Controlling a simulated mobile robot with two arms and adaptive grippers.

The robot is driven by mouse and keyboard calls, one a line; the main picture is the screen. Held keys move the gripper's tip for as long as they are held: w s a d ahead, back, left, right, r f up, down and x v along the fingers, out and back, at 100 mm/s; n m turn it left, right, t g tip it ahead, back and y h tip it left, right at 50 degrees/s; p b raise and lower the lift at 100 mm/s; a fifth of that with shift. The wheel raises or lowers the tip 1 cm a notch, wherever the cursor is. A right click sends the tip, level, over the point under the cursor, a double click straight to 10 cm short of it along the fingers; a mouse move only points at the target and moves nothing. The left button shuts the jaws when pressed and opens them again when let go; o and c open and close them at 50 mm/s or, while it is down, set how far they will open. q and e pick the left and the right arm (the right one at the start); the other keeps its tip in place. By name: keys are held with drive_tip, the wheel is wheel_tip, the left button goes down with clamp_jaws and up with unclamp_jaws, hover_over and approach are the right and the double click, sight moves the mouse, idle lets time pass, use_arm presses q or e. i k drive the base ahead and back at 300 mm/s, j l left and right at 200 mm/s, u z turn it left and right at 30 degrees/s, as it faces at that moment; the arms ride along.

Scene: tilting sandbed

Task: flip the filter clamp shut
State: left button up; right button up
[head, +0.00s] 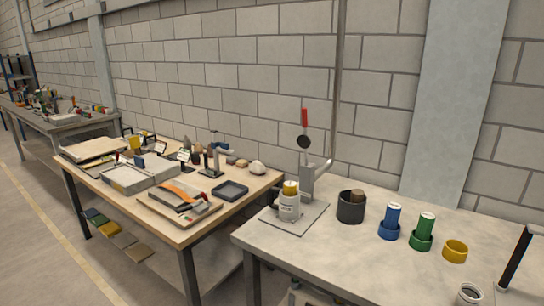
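The filter clamp (308,182) stands on a grey base plate at the back left of the near table. Its red lever (304,117) points upward, with a dark round piece (303,142) just below it, raised above the rest. A white filter housing (289,207) with a yellow top (290,187) stands on the plate in front of the clamp's grey post. The dark piece is apart from the yellow top. Neither of my grippers can be made out in the head view.
Right of the clamp stand a black cup (351,207), a blue cylinder (390,222), a green cylinder (422,232) and a yellow ring (455,251). A dark rod (515,258) rises at the right edge. The near table's front middle is clear. A cluttered wooden table (180,232) stands left.

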sight(304, 141)
drive_tip(key=i+l, duration=0.6)
drive_tip(key=l, duration=0.25)
